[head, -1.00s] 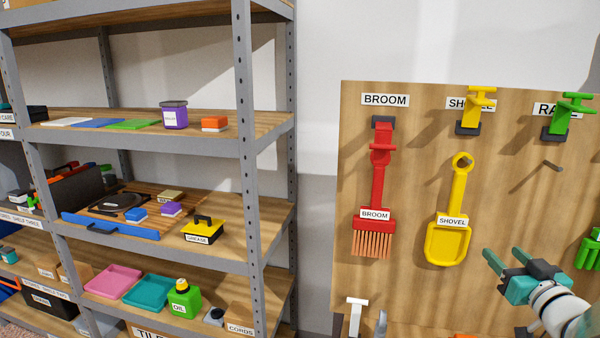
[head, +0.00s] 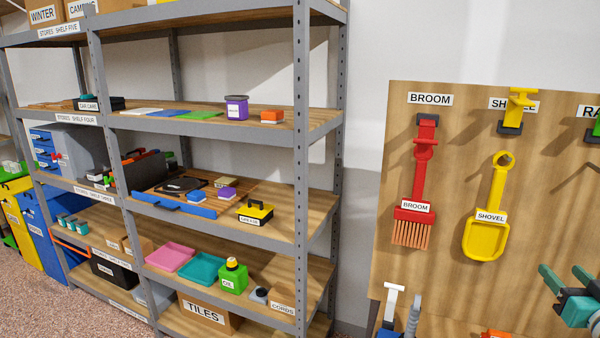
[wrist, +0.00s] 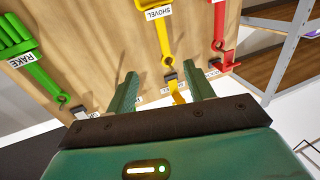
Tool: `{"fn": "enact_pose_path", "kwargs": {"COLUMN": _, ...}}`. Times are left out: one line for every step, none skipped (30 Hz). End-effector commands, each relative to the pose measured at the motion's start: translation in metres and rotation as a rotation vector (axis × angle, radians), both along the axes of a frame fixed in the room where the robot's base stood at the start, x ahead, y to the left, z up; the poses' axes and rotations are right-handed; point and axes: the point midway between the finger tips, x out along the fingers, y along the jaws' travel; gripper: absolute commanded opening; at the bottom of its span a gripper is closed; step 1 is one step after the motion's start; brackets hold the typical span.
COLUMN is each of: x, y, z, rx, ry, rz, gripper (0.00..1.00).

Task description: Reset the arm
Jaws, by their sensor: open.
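My gripper (head: 566,277) is at the lower right edge of the head view, in front of the pegboard. In the wrist view my gripper (wrist: 160,88) shows two green fingers spread apart with nothing held between them. The wrist view looks toward the board with the picture turned over. The rest of my arm is mostly cut off at the right edge of the head view.
A wooden board (head: 455,145) holds a red broom (head: 415,200) and a yellow shovel (head: 490,220) on hooks. A green rake (wrist: 32,62) hangs there in the wrist view. A steel shelf unit (head: 300,150) with labelled goods stands left. Floor (head: 75,312) shows at lower left.

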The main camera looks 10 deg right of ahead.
Motion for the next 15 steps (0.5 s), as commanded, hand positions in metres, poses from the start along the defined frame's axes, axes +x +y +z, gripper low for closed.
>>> {"fn": "enact_pose_path", "kwargs": {"x": 0.010, "y": 0.007, "z": 0.004, "rx": -0.013, "ry": 0.010, "rz": -0.010, "gripper": 0.53}}
{"fn": "enact_pose_path", "kwargs": {"x": 0.013, "y": 0.009, "z": 0.005, "rx": -0.018, "ry": 0.017, "rz": -0.021, "gripper": 0.53}}
{"fn": "enact_pose_path", "kwargs": {"x": 0.018, "y": 0.012, "z": 0.007, "rx": -0.026, "ry": 0.026, "rz": -0.036, "gripper": 0.53}}
{"fn": "enact_pose_path", "kwargs": {"x": 0.021, "y": 0.015, "z": 0.008, "rx": -0.030, "ry": 0.035, "rz": -0.046, "gripper": 0.53}}
{"fn": "enact_pose_path", "kwargs": {"x": 0.024, "y": 0.017, "z": 0.009, "rx": -0.033, "ry": 0.042, "rz": -0.058, "gripper": 0.53}}
{"fn": "enact_pose_path", "kwargs": {"x": 0.028, "y": 0.021, "z": 0.011, "rx": -0.041, "ry": 0.053, "rz": -0.072, "gripper": 0.53}}
{"fn": "enact_pose_path", "kwargs": {"x": 0.030, "y": 0.023, "z": 0.012, "rx": -0.043, "ry": 0.060, "rz": -0.085, "gripper": 0.53}}
{"fn": "enact_pose_path", "kwargs": {"x": 0.033, "y": 0.026, "z": 0.013, "rx": -0.046, "ry": 0.070, "rz": -0.096, "gripper": 0.53}}
{"fn": "enact_pose_path", "kwargs": {"x": 0.037, "y": 0.031, "z": 0.014, "rx": -0.050, "ry": 0.082, "rz": -0.111, "gripper": 0.53}}
{"fn": "enact_pose_path", "kwargs": {"x": 0.039, "y": 0.035, "z": 0.015, "rx": -0.053, "ry": 0.092, "rz": -0.122, "gripper": 0.53}}
{"fn": "enact_pose_path", "kwargs": {"x": 0.042, "y": 0.039, "z": 0.016, "rx": -0.055, "ry": 0.103, "rz": -0.133, "gripper": 0.53}}
{"fn": "enact_pose_path", "kwargs": {"x": 0.045, "y": 0.045, "z": 0.017, "rx": -0.057, "ry": 0.118, "rz": -0.149, "gripper": 0.53}}
{"fn": "enact_pose_path", "kwargs": {"x": 0.047, "y": 0.051, "z": 0.018, "rx": -0.059, "ry": 0.133, "rz": -0.161, "gripper": 0.53}}
{"fn": "enact_pose_path", "kwargs": {"x": 0.049, "y": 0.057, "z": 0.019, "rx": -0.059, "ry": 0.147, "rz": -0.172, "gripper": 0.53}}
{"fn": "enact_pose_path", "kwargs": {"x": 0.051, "y": 0.067, "z": 0.019, "rx": -0.057, "ry": 0.169, "rz": -0.188, "gripper": 0.53}}
